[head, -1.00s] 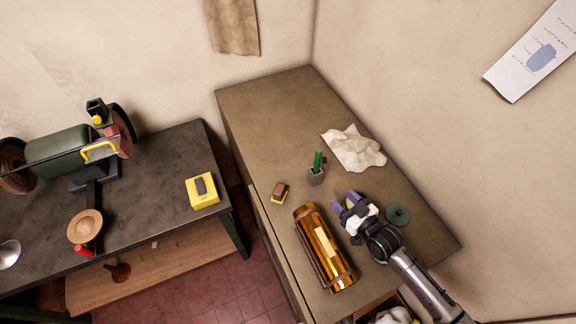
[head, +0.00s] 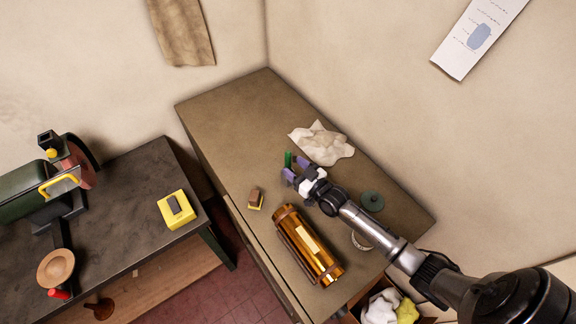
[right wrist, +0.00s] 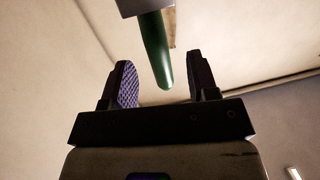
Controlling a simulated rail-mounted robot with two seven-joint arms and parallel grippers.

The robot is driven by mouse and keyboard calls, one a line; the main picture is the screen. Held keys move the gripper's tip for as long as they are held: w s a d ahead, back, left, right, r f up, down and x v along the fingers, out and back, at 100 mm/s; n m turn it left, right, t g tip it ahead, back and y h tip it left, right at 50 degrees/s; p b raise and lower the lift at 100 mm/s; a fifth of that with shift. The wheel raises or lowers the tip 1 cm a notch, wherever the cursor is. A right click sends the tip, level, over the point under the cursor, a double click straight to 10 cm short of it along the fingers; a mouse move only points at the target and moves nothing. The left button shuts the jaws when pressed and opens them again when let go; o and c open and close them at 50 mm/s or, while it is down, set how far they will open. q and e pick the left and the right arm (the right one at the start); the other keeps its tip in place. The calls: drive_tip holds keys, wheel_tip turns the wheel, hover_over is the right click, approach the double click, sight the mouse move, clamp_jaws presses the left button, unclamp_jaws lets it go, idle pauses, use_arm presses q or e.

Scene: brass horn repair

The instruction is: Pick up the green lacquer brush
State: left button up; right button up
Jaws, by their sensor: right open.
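The green lacquer brush (head: 288,158) stands upright on the brown bench, its green handle showing just behind my right gripper (head: 295,168). In the right wrist view the green handle (right wrist: 156,50) reaches into the space between my two open fingers (right wrist: 159,68), with bare space on both sides. A grey block-like piece (right wrist: 143,7), likely its holder, shows at the top edge of that view. In the head view the holder is mostly hidden by my gripper. My left gripper is not in view.
A crumpled white cloth (head: 321,144) lies just behind the brush. A brass cylinder (head: 307,246), a small brown-and-yellow block (head: 255,198) and a dark green disc (head: 372,201) lie nearby. The bench's far left part (head: 235,115) is clear.

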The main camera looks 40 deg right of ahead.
sight(287, 161)
drive_tip(key=w+p, duration=0.1)
drive_tip(key=w, duration=0.2)
drive_tip(key=shift+w+a+r, duration=0.1)
drive_tip(key=shift+w+r, duration=0.05)
drive_tip(key=shift+w, duration=0.95)
drive_tip(key=shift+c, duration=0.3)
clamp_jaws()
